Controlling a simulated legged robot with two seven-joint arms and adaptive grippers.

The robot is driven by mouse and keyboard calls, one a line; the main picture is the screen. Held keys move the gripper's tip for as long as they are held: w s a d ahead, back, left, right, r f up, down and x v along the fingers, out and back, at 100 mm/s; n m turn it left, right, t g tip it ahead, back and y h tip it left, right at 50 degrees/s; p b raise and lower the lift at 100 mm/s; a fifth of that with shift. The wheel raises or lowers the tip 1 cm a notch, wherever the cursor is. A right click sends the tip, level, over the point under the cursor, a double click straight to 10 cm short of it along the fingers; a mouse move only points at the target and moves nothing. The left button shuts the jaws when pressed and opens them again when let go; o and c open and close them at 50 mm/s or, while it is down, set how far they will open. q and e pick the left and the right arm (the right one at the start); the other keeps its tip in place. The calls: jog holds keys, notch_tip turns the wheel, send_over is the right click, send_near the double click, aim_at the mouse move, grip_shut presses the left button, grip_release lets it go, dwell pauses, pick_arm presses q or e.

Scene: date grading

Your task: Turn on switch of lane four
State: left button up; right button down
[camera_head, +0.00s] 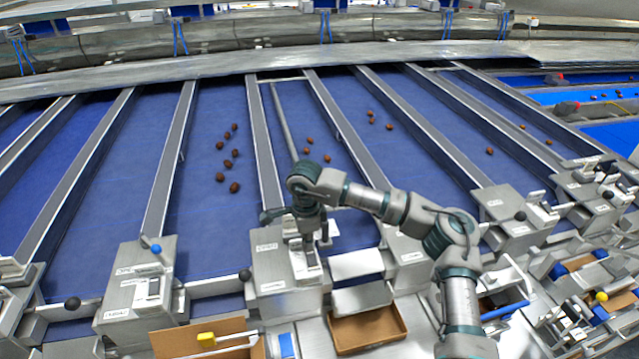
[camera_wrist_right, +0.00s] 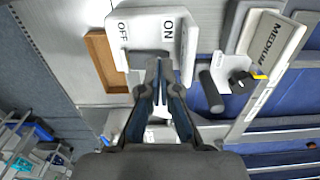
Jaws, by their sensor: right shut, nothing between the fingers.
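My right gripper (camera_head: 312,240) is above a grey metal switch box (camera_head: 268,266) at the lower end of a lane, with its fingers pointing down. The fingers are shut and empty. In the right wrist view, the white switch plate (camera_wrist_right: 146,27) is marked OFF on the left and ON on the right. The shut fingertips (camera_wrist_right: 161,66) are at its lower edge, partly hiding the middle. Contact and the switch's position cannot be told. My left gripper is not in view.
Blue lanes carry scattered brown dates (camera_head: 234,187) between metal dividers (camera_head: 168,165). Other switch boxes stand left (camera_head: 138,285) and right (camera_head: 507,222). A brown open box (camera_head: 345,347) is below. A MEDIUM label (camera_wrist_right: 268,42) and a black knob (camera_wrist_right: 238,82) lie right of the fingers.

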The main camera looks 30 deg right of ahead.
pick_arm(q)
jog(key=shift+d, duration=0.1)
pick_arm(e)
jog(key=shift+f, duration=0.15)
jog(key=shift+d+f, duration=0.35)
jog(key=shift+d, duration=0.3)
pick_arm(q)
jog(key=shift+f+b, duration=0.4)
jog(key=shift+b, duration=0.05)
pick_arm(e)
jog(key=shift+a+f, duration=0.25)
jog(key=shift+a, duration=0.25)
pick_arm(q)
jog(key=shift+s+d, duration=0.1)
pick_arm(e)
jog(key=shift+d+f, duration=0.1)
jog(key=shift+f, duration=0.05)
